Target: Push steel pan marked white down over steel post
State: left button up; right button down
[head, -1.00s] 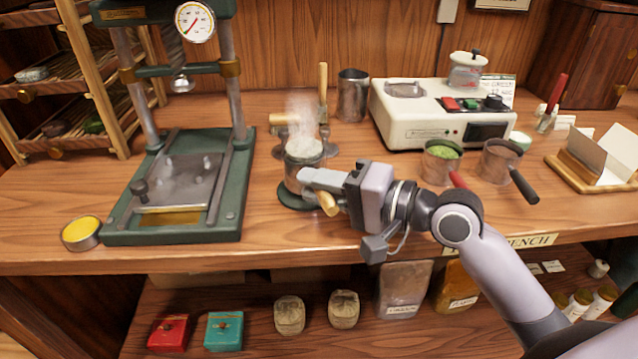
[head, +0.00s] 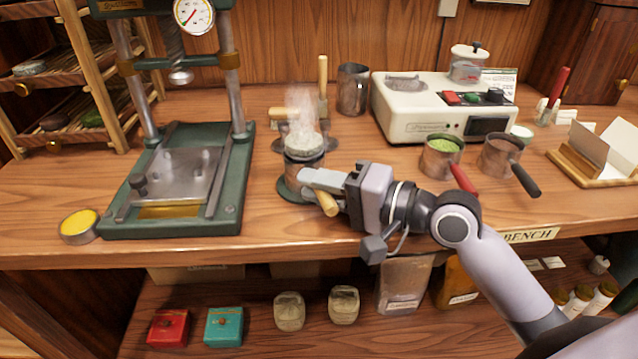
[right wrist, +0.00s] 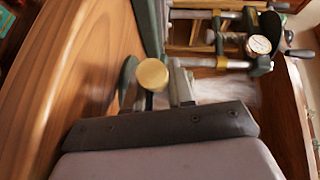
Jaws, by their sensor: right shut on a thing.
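A small steel pan (head: 303,166) with a pale, heaped top stands at the middle of the bench, with steam rising from it. It is at or just above a dark green round base (head: 290,192); I cannot tell whether they touch. My right gripper (head: 318,188) is shut at the pan's near right side, on its pale wooden handle (head: 326,204). The handle's round end (right wrist: 152,75) shows between the fingers in the right wrist view. No white mark can be made out on the pan. Short steel posts (head: 172,160) stand on the press plate. My left gripper is not in view.
A green press (head: 170,220) with a gauge stands left. A yellow-topped tin (head: 79,227) is beside it. To the right are a cream machine (head: 430,122), a red-handled pan (head: 441,158) and a black-handled pan (head: 501,158). Bare bench lies left of the green base.

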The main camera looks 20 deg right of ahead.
jog(key=shift+f, duration=0.15)
jog(key=c, duration=0.9)
grip_release()
jog(key=shift+f, duration=0.1)
jog(key=v, duration=0.5)
jog(key=shift+s+d, duration=0.2)
jog(key=shift+s, duration=0.05)
jog(key=shift+v, duration=0.75)
